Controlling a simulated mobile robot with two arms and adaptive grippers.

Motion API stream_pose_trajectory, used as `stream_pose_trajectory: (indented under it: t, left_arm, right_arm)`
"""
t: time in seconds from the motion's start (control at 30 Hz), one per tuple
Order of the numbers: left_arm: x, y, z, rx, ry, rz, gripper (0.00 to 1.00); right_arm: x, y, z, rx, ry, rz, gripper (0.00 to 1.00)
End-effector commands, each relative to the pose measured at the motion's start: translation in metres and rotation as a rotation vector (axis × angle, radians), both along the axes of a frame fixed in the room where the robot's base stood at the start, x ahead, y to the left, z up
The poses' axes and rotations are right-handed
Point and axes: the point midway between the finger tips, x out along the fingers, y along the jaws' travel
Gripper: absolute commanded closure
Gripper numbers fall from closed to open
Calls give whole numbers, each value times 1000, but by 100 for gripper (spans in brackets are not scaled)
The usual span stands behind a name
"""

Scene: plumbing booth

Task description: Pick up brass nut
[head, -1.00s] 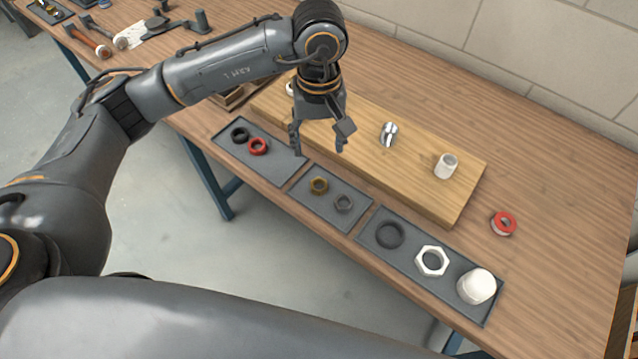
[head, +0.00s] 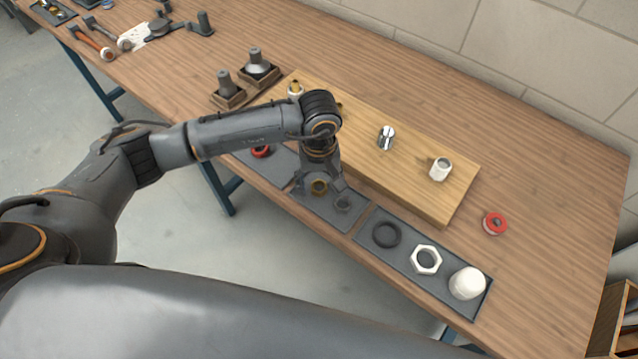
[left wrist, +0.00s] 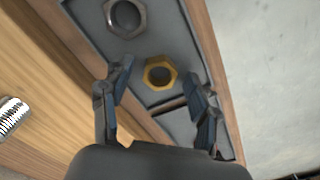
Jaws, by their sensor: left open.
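The brass nut (head: 319,187) lies flat on the middle grey tray (head: 327,212), beside a grey steel nut (head: 343,204). In the left wrist view the brass nut (left wrist: 160,73) shows whole, a little beyond and between the open fingertips. The steel nut (left wrist: 125,17) is at the top of that view. My left gripper (head: 320,190) is open and empty, just above the brass nut, with its fingers on either side of it. I cannot tell the exact height above the tray. My right gripper is not in view.
A wooden board (head: 410,172) with fittings lies directly behind the trays. The right tray (head: 365,245) holds a black ring (head: 387,235), a white nut (head: 425,260) and a white cap (head: 467,283). A red ring (head: 261,151) shows on the left tray, partly hidden by my arm.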

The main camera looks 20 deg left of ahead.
Motion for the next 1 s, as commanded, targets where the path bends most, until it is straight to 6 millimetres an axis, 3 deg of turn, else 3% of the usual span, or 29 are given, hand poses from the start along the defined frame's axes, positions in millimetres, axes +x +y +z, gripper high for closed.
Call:
stream_pose_trajectory:
  t: [0.13, 0.43, 0.77, 1.0]
  left_arm:
    - [0, 0, 0, -1, 0, 0, 40]
    - [0, 0, 0, 0, 0, 0, 98]
    - [1, 0, 3, 0, -1, 0, 99]
    - [2, 0, 29, -2, -7, -1, 99]
  right_arm:
    - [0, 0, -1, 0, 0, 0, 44]
    - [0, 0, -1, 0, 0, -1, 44]
    - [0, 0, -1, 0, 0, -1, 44]
    - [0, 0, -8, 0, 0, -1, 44]
